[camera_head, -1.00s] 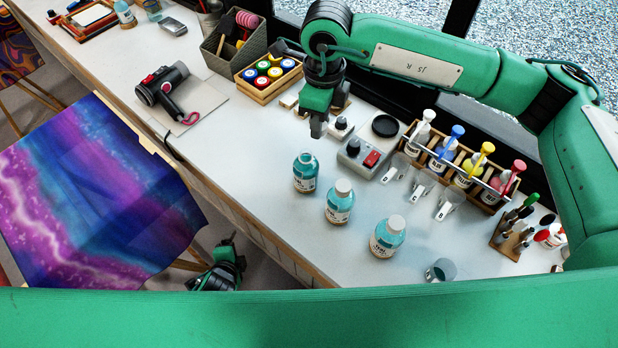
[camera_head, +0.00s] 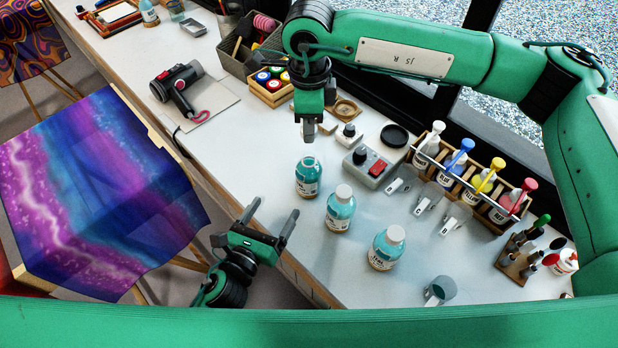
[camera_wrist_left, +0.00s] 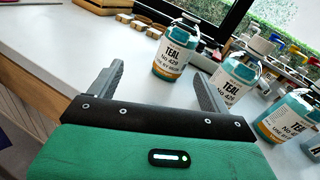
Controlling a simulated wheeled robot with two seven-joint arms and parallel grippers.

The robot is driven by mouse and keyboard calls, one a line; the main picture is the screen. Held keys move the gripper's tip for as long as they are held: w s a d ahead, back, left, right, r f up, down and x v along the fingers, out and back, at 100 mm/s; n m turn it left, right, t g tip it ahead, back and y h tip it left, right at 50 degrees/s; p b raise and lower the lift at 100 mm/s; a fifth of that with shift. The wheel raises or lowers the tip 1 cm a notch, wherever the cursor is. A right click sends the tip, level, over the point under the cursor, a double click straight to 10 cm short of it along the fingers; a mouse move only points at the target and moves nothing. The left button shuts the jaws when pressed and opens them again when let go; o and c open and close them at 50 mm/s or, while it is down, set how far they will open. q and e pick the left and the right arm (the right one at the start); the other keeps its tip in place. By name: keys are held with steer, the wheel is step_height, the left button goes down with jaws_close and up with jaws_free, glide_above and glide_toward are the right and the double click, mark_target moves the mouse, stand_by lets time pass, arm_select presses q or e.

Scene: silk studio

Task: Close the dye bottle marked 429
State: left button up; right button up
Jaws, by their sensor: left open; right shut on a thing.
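Three teal bottles stand on the white bench. The dye bottle marked 429 (camera_head: 308,180) appears as the farthest one, upright, with no white cap on its neck; its label reads TEAL No 429 in the left wrist view (camera_wrist_left: 174,52). The middle bottle (camera_head: 340,210) and the near bottle (camera_head: 386,250) have white caps. My right gripper (camera_head: 308,132) points down just above the open bottle, apart from it, shut on what looks like a small cap, mostly hidden. My left gripper (camera_head: 270,218) is open and empty at the bench's front edge, its fingers toward the bottles.
A grey box with a red switch (camera_head: 370,167) and a rack of colour-topped bottles (camera_head: 470,178) stand behind the bottles. A small cup (camera_head: 440,291) stands near right. The bench left of the open bottle is clear.

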mark_target(302, 185)
arm_select(q)
steer(key=d+m, duration=0.1)
steer(key=s+d+m+h, duration=0.1)
steer(key=m, duration=0.1)
steer(key=shift+h, duration=0.3)
steer(key=shift+w, duration=0.1)
steer(key=x, duration=1.2)
steer(key=shift+f, duration=0.15)
steer(key=c, duration=1.5)
arm_select(e)
steer(key=shift+f, duration=2.5)
